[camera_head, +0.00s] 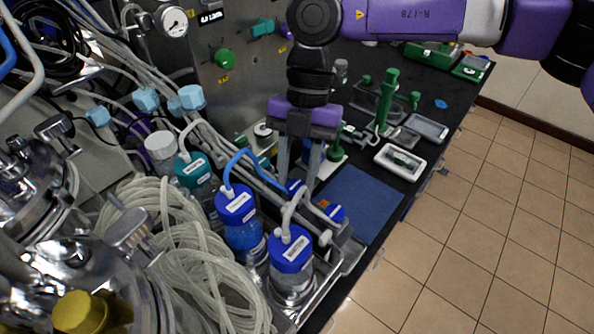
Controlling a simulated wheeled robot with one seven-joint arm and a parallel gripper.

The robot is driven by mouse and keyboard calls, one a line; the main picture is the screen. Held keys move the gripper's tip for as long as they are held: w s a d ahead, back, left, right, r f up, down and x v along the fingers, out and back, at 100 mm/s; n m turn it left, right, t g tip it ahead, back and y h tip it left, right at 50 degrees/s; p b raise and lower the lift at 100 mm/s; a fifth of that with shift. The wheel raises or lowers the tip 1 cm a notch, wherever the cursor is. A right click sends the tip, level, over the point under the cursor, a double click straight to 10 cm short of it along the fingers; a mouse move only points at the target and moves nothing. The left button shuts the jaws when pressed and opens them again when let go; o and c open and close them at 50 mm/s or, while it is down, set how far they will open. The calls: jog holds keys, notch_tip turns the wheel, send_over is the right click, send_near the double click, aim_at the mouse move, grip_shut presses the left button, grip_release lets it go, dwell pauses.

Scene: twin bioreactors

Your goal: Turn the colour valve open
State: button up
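The likely colour valve is a small blue-handled fitting (294,187) on the tubing beside the bottles. A second blue fitting (336,213) sits just to its right; I cannot tell for sure which one the task names. My gripper (297,183) points down, with its two grey fingers apart and their tips at the first blue fitting. The fitting shows between the tips, but I cannot tell whether they touch or clamp it. The valve's body is partly hidden by the fingers and the white tubing.
Blue-capped bottles (240,226) (291,262) and a teal-capped bottle (194,172) stand close left and in front. Coiled tubing (170,240) and steel vessels fill the left.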

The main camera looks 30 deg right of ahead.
grip_shut()
jog(key=shift+n, duration=0.3)
jog(key=shift+w+a+n+g+h+b, duration=0.15)
jog(key=shift+n+g+h+b, duration=0.35)
jog(key=shift+n, duration=0.5)
jog(key=n+h+b, duration=0.1)
jog(key=n, duration=0.3)
jog(key=shift+a+n+g, duration=0.15)
jog(key=shift+n+g, duration=0.15)
jog(key=n+h, duration=0.1)
jog(key=n, duration=0.1)
jog(key=n+b, duration=0.1)
jog(key=n+h, duration=0.1)
jog(key=n, duration=0.1)
jog(key=shift+a+n+h, duration=0.25)
jog(key=shift+n+h, duration=0.05)
jog(key=n, duration=0.2)
jog(key=n+t+h+b, duration=0.1)
jog(key=n, duration=0.1)
jog(key=shift+a+n+h+b, duration=0.15)
jog(key=shift+n+h+b, duration=0.15)
jog(key=shift+n, duration=0.1)
